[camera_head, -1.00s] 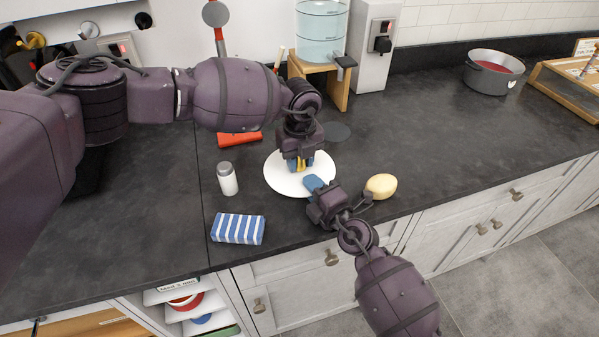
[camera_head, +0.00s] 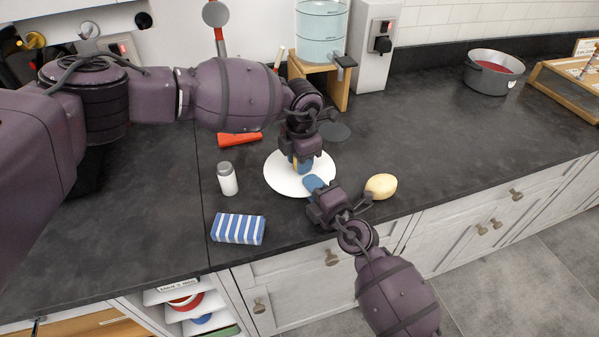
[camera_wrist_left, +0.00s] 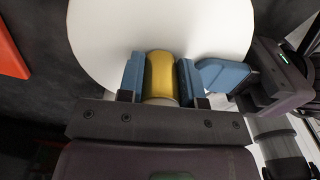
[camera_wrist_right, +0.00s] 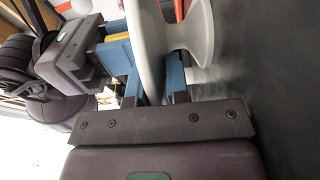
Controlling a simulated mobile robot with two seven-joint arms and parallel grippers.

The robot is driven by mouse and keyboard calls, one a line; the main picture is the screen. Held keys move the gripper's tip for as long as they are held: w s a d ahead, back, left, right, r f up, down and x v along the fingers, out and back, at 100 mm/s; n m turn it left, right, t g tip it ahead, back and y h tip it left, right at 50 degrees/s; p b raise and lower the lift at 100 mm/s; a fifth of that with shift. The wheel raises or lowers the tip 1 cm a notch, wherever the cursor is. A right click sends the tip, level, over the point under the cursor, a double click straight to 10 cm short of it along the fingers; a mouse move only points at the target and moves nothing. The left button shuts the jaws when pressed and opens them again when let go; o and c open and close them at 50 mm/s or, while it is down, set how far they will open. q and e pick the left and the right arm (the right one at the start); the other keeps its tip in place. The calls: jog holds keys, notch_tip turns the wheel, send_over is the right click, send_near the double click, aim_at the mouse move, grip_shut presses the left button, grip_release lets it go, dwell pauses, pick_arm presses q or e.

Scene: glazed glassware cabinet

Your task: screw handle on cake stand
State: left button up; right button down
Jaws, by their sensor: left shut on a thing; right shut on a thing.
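The white cake stand (camera_head: 285,178) is on the dark counter, its round plate on top and its pedestal showing below the plate in the right wrist view (camera_wrist_right: 196,30). My left gripper (camera_head: 303,166) comes down over the plate's middle. It is shut on the yellow handle (camera_wrist_left: 160,75), which stands between the blue fingers at the plate. My right gripper (camera_head: 314,184) is at the plate's near right edge. In the right wrist view its blue fingers (camera_wrist_right: 152,85) are shut on the plate's rim, one on each face.
A pot (camera_head: 493,73) stands far right; the counter between is clear.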

pick_arm(q)
jog(key=m, duration=0.9)
jog(key=shift+m, duration=0.4)
jog(key=m, duration=0.8)
jog(key=o, duration=1)
